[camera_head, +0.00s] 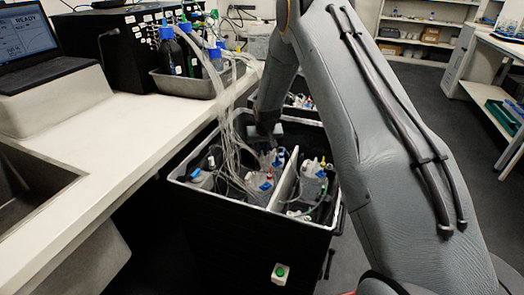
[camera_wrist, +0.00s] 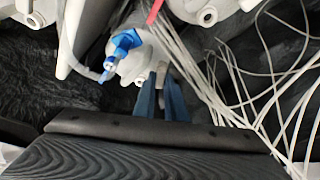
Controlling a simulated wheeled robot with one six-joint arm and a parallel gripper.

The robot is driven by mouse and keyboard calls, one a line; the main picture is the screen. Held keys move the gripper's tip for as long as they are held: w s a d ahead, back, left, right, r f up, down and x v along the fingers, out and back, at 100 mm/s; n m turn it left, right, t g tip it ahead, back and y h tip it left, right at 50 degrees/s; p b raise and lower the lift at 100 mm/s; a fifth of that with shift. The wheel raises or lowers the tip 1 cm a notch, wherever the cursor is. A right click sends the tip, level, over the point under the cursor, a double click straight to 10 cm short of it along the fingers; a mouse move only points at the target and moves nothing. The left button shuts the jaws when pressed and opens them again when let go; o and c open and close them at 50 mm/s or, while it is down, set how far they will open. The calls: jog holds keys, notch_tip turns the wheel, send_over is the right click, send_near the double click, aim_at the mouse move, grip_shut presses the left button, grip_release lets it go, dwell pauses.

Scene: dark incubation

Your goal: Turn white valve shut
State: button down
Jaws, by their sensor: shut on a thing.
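My gripper (camera_wrist: 161,82) points into the bin, its two blue fingers close together. It is shut on a small pale piece, seemingly the white valve (camera_wrist: 161,74), which shows only as a sliver between the fingertips. Just beyond the fingers are white bottle-like fittings. A blue valve (camera_wrist: 122,44) sits to the upper left of the fingertips. In the head view my gripper (camera_head: 268,132) reaches down into the bin, and its fingertips and the white valve cannot be made out.
The black bin (camera_head: 178,179) has a pale rim and a white divider (camera_head: 284,180). Many clear tubes (camera_head: 232,120) run from the bottles in the grey tray (camera_head: 196,87) down into it, close to my gripper. The white bench (camera_head: 120,135) borders it on the left.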

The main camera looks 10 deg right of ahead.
jog(key=shift+w+m+b, duration=0.1)
jog(key=shift+m+b, duration=0.4)
jog(key=shift+m, duration=0.1)
jog(key=m+b, duration=0.1)
jog(key=b, duration=0.1)
jog(key=m+h+b, duration=0.1)
jog(key=m+b, duration=0.1)
jog(key=b, duration=0.1)
jog(key=shift+w+a+f+h, duration=0.1)
jog(key=shift+f+h, duration=0.05)
jog(key=shift+h, duration=0.15)
jog(key=m+g+b, duration=0.1)
jog(key=m+b, duration=0.1)
jog(key=b, duration=0.1)
jog(key=shift+m+h, duration=0.3)
jog(key=shift+h, duration=0.1)
jog(key=shift+r+b, duration=0.2)
jog(key=shift+b, duration=0.15)
jog(key=c, duration=1.8)
grip_release()
jog(key=shift+p, duration=0.35)
